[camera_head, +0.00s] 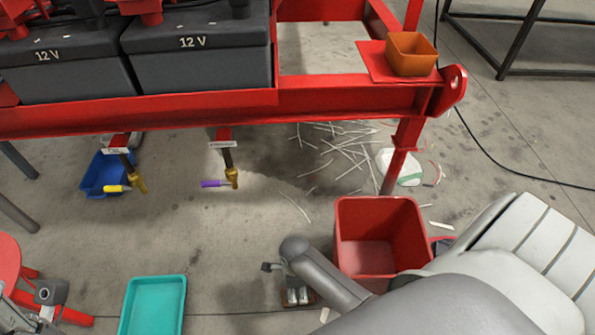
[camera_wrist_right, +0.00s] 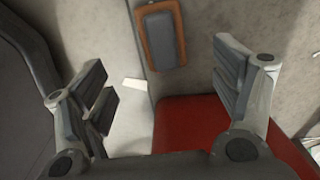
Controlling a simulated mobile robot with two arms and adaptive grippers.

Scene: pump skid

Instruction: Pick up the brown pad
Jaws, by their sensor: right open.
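The brown pad (camera_wrist_right: 143,40) lies on the concrete floor at the top of the right wrist view, with a dark grey block-like middle (camera_wrist_right: 162,38) inside its brown border. In the head view only a little brown edge (camera_head: 312,297) shows, partly hidden behind my right gripper (camera_head: 297,294). In the right wrist view my right gripper (camera_wrist_right: 165,88) is open and empty, its two fingers wide apart. The pad appears beyond the fingertips, roughly between them and apart from both.
A red bin (camera_head: 348,233) stands right beside my right gripper; its red surface (camera_wrist_right: 180,125) also shows in the wrist view. A teal tray (camera_head: 153,306) lies to the left. The red skid frame (camera_head: 330,97) and scattered white strips (camera_head: 345,150) are farther back. Floor between tray and gripper is clear.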

